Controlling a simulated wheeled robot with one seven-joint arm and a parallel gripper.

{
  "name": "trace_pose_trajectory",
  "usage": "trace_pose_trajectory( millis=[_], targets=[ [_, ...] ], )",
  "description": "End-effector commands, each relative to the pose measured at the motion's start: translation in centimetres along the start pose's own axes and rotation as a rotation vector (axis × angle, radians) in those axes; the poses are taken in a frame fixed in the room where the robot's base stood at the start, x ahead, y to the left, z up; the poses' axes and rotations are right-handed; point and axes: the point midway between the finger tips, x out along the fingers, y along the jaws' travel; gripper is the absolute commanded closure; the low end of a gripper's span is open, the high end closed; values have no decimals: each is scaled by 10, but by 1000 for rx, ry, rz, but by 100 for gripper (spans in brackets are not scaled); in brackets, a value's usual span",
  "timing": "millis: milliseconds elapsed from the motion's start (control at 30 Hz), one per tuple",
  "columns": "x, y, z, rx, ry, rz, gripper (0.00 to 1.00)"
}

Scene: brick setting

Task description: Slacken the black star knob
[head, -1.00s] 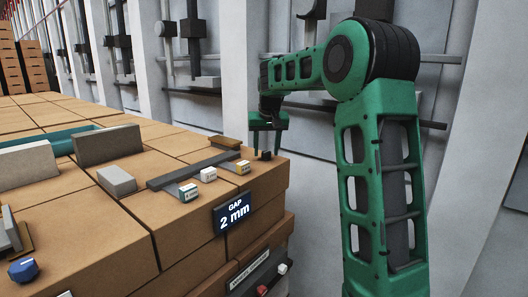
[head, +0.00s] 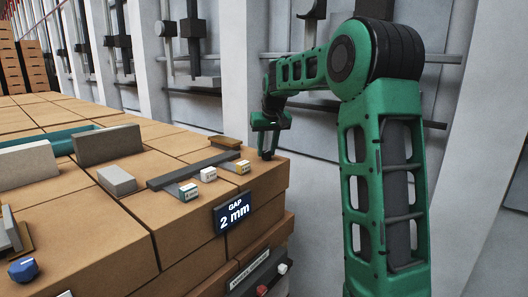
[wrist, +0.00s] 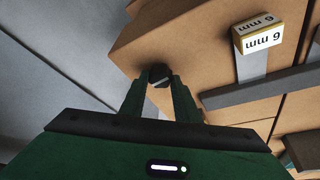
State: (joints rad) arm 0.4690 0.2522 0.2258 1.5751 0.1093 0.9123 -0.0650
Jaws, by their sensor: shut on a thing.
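The black star knob (wrist: 160,75) stands near the edge of the brown brick block. My gripper (wrist: 161,84) is shut on it, with one green finger on each side. In the head view my gripper (head: 267,150) points down at the block's right far corner, and the knob is mostly hidden by the fingers. The knob's lobes are too small to make out.
A yellow block marked 6 mm (wrist: 257,34) sits on a grey strip close to the knob. White and green-marked blocks (head: 208,174) line a dark grey bar (head: 190,169). A display (head: 233,211) reads GAP 2 mm. A blue knob (head: 23,270) is at lower left.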

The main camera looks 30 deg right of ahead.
Motion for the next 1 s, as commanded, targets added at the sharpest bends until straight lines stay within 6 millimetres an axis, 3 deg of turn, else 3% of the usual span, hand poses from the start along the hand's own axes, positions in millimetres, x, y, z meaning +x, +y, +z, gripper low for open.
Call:
trace_pose_trajectory(
  millis=[700, 1000],
  targets=[
    [1, 4, -2, -597, 1, -249, 94],
    [2, 6, -3, -773, 1, -321, 94]
  ],
)
